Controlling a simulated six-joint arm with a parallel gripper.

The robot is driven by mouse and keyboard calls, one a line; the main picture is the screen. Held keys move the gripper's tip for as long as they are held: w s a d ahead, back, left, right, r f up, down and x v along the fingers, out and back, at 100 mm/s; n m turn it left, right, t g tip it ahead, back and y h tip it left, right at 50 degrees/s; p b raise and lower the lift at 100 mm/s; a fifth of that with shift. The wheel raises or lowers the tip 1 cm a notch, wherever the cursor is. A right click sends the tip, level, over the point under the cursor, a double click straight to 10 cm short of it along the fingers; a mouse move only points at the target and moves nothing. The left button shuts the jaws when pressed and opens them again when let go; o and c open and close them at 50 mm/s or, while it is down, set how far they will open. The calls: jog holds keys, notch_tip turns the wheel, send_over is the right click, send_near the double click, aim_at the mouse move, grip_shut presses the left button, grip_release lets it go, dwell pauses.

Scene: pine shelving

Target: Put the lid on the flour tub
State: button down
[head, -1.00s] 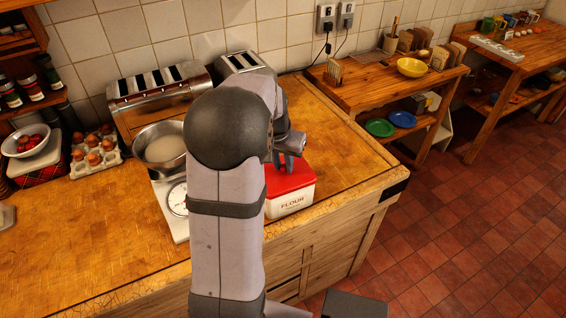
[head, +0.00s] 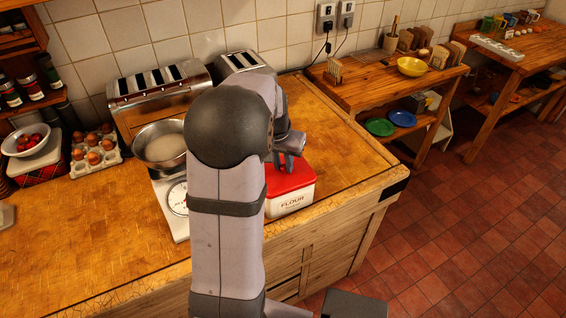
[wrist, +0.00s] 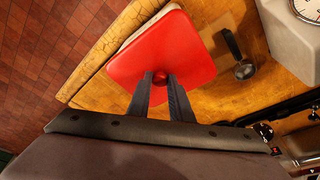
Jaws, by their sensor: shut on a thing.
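The white flour tub (head: 291,203) stands on the wooden counter near its front right corner, its FLOUR label facing out. Its red lid (head: 300,178) lies at the tub's top. In the wrist view the red lid (wrist: 190,40) covers most of the tub, and a strip of the white tub (wrist: 148,27) shows along one edge. I cannot tell whether the lid is fully seated. My gripper (head: 284,164) is over the lid; in the wrist view my gripper (wrist: 160,80) is shut on the lid's red knob. My arm hides the tub's left part in the head view.
A kitchen scale (head: 177,200) with a metal bowl (head: 160,146) stands left of the tub. Toasters (head: 160,87) line the wall. The counter's front edge is close to the tub.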

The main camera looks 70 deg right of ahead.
jog(key=shift+f+b, duration=0.45)
jog(key=shift+f, duration=0.2)
dwell(0.8)
jog(key=c, duration=1)
grip_release()
jog(key=shift+r, duration=0.1)
jog(key=shift+r+p, duration=2.95)
jog(key=shift+r, duration=0.5)
